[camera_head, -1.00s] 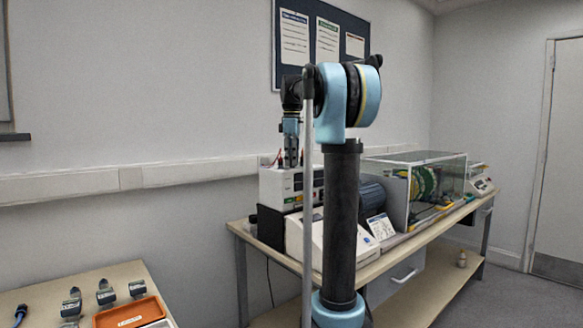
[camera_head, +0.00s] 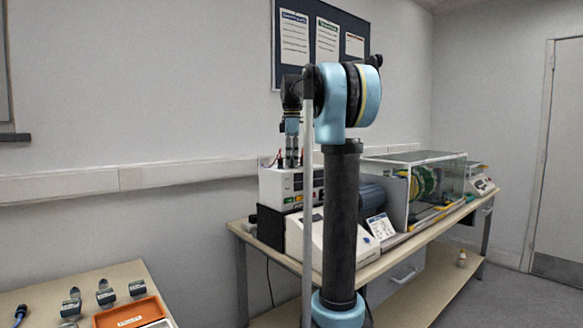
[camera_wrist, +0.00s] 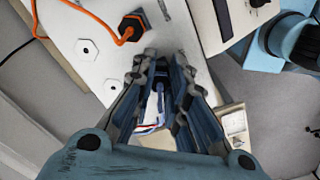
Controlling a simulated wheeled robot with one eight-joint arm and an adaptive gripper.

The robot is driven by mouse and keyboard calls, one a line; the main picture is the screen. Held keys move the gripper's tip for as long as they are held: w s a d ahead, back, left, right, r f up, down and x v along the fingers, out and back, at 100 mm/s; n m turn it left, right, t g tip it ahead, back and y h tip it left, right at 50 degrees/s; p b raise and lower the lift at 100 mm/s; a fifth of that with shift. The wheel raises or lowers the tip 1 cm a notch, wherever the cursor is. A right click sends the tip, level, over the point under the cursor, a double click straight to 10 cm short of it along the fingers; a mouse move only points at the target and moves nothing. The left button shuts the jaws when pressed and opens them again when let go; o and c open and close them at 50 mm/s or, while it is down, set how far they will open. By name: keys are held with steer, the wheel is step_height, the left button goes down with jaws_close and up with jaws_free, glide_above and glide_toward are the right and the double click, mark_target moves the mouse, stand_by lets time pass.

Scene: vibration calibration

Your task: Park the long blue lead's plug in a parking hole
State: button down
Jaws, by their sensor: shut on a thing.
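My gripper (camera_wrist: 163,70) points at a white panel (camera_wrist: 80,18) in the wrist view. A dark blue plug (camera_wrist: 159,88) shows between the fingers, which are shut on it; its tip is hard to make out. In the head view my gripper (camera_head: 291,152) hangs upright just above the white instrument box (camera_head: 275,187); the plug cannot be made out there.
An orange lead's black plug (camera_wrist: 131,28) sits in the panel near my fingertips, its cable curving left. An orange tray (camera_head: 130,313) is on the left table.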

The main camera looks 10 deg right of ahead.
steer(key=shift+r, duration=0.85)
stand_by(1.1)
steer(key=shift+r, duration=1.65)
steer(key=shift+a, duration=0.15)
glide_above(270, 167)
steer(key=shift+w+f, duration=0.3)
steer(key=shift+f, duration=1.65)
steer(key=shift+s+f, duration=0.1)
steer(key=shift+f, duration=0.6)
stand_by(0.6)
steer(key=c, duration=1.5)
jaws_free()
steer(key=shift+r, duration=0.15)
